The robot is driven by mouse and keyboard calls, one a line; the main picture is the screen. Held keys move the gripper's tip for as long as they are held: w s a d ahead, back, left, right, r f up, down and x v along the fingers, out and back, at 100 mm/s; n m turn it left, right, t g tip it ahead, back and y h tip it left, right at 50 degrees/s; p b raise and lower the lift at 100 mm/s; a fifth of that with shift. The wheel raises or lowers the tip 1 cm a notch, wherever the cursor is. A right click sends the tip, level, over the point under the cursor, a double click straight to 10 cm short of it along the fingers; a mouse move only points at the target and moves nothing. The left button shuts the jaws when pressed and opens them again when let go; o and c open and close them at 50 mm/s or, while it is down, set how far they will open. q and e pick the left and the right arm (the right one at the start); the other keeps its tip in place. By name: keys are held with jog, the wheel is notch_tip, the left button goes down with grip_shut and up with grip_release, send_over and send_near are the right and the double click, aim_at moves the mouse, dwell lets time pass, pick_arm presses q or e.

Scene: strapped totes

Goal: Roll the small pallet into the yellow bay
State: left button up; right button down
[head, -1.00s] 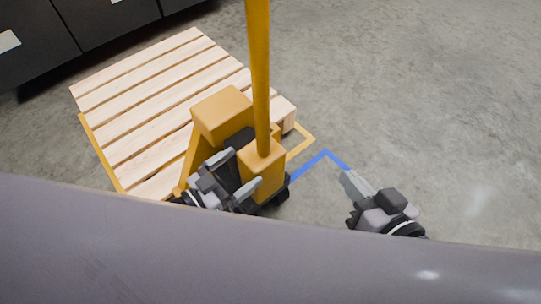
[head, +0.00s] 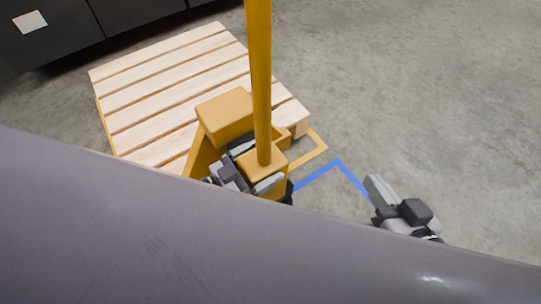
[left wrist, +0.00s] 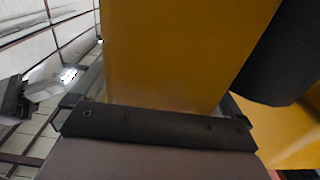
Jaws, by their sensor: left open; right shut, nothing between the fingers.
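The small wooden pallet (head: 165,85) lies over the yellow floor outline in the head view. Yellow lines (head: 318,150) show past its near right corner and along its left side; its far side hides any line there. The yellow pallet jack (head: 226,112) stands at the pallet's near side, its handle (head: 260,70) rising toward me. My left gripper (head: 256,167) is open at the block below the handle. In the left wrist view a yellow surface (left wrist: 180,55) fills the space just ahead; contact is unclear. My right gripper (head: 374,198) is shut and empty, right of the jack.
Blue floor lines (head: 336,164) form a corner between the jack and my right gripper. Dark cabinets (head: 60,30) stand close beyond the pallet at the top left. The concrete floor (head: 430,90) to the right is clear. My own grey body hides the foreground.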

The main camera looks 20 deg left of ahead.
pick_arm(q)
jog(key=shift+w+d, duration=0.25)
jog(key=shift+w, duration=0.05)
pick_arm(e)
jog(key=shift+w+d+r, duration=0.1)
jog(key=shift+w+d, duration=0.15)
